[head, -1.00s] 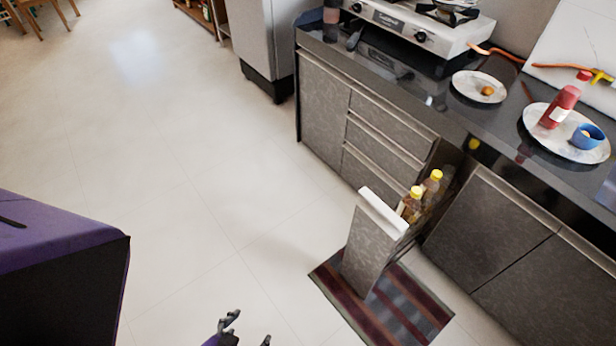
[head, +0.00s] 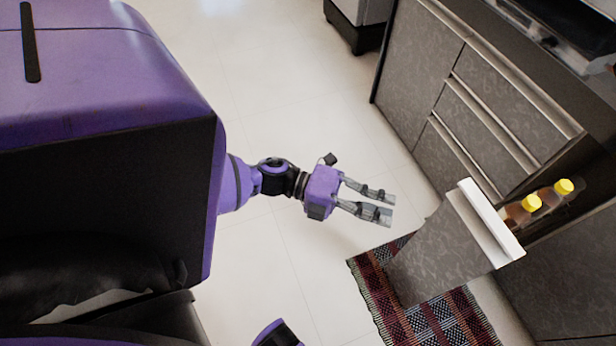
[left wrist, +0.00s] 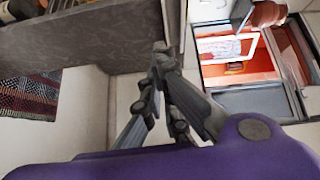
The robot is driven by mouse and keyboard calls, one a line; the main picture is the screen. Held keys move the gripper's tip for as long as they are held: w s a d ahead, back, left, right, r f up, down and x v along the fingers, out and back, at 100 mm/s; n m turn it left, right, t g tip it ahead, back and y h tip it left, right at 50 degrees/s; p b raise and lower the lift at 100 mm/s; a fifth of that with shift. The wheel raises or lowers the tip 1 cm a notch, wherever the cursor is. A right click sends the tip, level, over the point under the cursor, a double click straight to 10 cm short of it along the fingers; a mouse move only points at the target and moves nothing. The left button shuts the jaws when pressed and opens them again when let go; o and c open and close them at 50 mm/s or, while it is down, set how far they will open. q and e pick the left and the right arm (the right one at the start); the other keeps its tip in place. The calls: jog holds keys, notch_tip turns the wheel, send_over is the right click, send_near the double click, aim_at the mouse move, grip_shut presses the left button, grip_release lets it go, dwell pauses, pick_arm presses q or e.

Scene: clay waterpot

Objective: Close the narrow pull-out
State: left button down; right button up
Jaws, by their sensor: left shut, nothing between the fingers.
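The narrow pull-out (head: 445,250) stands out from the cabinet run at the right of the head view, with a grey patterned front and a white top edge. Bottles with yellow caps (head: 531,203) sit in it behind the front. My left gripper (head: 378,206) is left of the pull-out's front, apart from it, pointing toward it. Its fingers are shut and empty; they meet at the tips in the left wrist view (left wrist: 160,52). A grey panel (left wrist: 85,42), apparently the pull-out's front, crosses the top of that view. My right gripper is not in view.
A striped rug (head: 440,318) lies on the floor under the pull-out. Closed drawers (head: 490,120) and a cabinet door (head: 415,60) are beyond it, under a dark counter with a stove. The pale floor (head: 290,90) is clear between my body and the cabinets.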

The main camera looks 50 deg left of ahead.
pick_arm(q)
jog(key=w+d+m+g+h, duration=0.1)
jog(key=w+d, duration=0.5)
jog(key=d, duration=0.5)
jog(key=shift+d+r+m, duration=0.25)
jog(key=shift+r+m, duration=0.15)
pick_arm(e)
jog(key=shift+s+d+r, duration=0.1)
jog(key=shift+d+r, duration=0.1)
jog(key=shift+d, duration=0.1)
pick_arm(q)
jog(key=shift+w, duration=0.2)
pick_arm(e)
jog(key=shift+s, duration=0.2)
